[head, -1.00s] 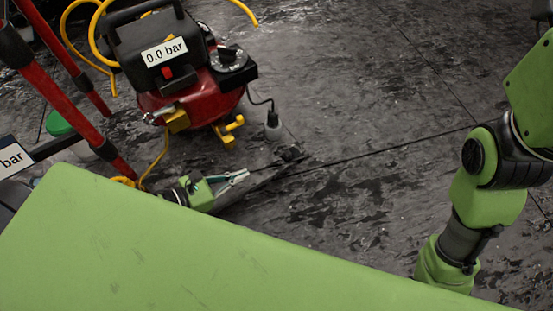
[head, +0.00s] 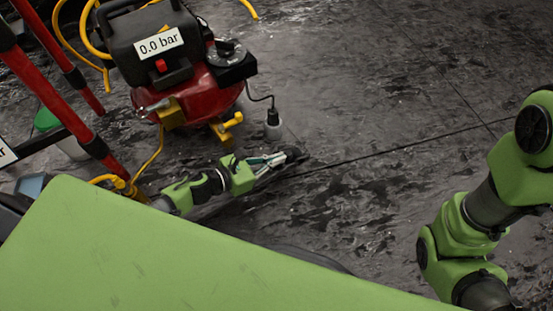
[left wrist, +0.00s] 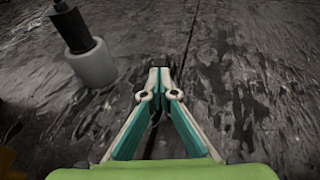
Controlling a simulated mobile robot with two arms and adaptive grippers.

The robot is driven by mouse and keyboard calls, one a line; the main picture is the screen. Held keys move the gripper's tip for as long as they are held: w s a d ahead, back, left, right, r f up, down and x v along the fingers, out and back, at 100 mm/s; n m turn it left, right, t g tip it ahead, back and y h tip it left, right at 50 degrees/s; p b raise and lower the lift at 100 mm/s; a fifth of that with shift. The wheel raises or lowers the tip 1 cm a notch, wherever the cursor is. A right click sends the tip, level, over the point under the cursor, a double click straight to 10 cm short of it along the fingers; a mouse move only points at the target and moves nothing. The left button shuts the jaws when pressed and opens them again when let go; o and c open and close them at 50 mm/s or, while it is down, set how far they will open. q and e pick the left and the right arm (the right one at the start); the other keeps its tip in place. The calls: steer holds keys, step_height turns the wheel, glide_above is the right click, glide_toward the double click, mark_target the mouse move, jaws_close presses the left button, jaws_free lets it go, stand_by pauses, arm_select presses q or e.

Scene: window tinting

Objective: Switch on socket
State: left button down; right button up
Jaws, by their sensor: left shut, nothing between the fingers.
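A light grey cylinder with a black top (head: 272,130) stands on the floor beside the compressor. A dark cable runs from the compressor to its top; it appears to be the socket with a plug in it. It also shows at the upper left of the left wrist view (left wrist: 92,62). No switch can be made out on it. My left gripper (head: 284,157) is shut and empty, low over the floor. It is apart from the cylinder, on the near side in the head view. In the left wrist view its fingertips (left wrist: 159,68) meet, right of the cylinder. My right gripper is out of view.
A red and black compressor (head: 185,85) marked "0.0 bar" stands left of the cylinder. Yellow hoses (head: 95,45) and red poles (head: 62,100) are farther left. Open dark floor (head: 360,100) lies to the right.

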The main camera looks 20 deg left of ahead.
mark_target(286, 153)
arm_select(q)
steer(key=shift+w+d, duration=0.55)
steer(key=shift+w, duration=0.2)
steer(key=shift+w+d, duration=0.5)
steer(key=shift+w, duration=0.2)
